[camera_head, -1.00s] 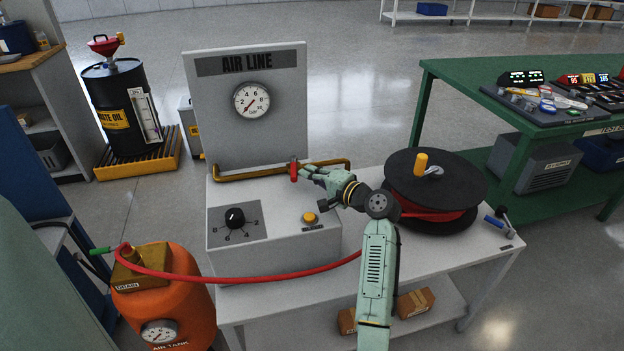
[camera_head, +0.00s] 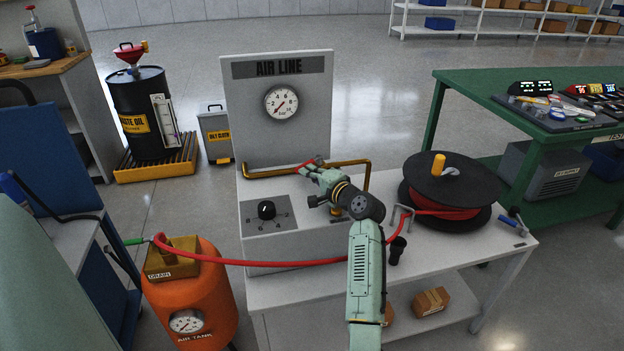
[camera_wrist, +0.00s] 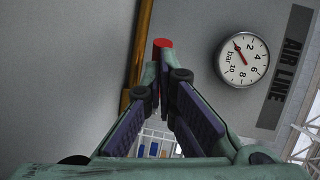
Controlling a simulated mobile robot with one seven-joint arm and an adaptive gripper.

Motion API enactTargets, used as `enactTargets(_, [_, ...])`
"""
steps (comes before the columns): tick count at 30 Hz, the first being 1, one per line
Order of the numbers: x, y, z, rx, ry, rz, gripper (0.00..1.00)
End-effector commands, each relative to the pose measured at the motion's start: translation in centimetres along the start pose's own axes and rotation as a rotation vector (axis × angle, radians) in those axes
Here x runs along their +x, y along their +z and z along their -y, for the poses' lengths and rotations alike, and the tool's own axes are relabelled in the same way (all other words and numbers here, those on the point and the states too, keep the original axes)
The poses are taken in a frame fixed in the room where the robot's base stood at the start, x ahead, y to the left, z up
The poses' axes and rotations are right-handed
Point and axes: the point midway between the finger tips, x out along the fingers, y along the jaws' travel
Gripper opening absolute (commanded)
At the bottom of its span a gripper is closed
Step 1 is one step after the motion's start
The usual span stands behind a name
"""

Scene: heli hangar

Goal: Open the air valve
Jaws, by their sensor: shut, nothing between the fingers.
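The air valve's red handle (camera_head: 305,168) is on the brass pipe (camera_head: 268,172) below the AIR LINE panel. It looks slanted in the head view and is partly covered by my gripper. Whether the fingers touch the handle, I cannot tell. The pressure gauge (camera_head: 281,103) has its needle at the low end; it shows in the wrist view too (camera_wrist: 242,60).
A black numbered knob (camera_head: 267,209) sits on the grey box in front of the pipe. A red hose (camera_head: 270,262) runs from the orange air tank (camera_head: 190,300) past my arm to the black reel (camera_head: 452,180). A black cup-like piece (camera_head: 397,251) stands on the bench.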

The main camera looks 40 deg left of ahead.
Motion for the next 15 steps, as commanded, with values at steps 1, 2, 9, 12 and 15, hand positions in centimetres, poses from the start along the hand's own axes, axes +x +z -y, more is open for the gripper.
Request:
enactTargets(1, [0.5,0.1,0.0,-0.001,0.000,0.002,0.00])
enactTargets(2, [0.8,0.1,0.0,-0.001,0.000,0.002,0.00])
enactTargets(9, [2.5,0.7,0.3,-0.001,0.000,0.004,0.00])
enactTargets(12, [3.0,0.9,0.4,-0.001,0.000,0.002,0.00])
enactTargets(15, [3.5,1.0,0.5,-0.002,0.000,0.003,0.00])
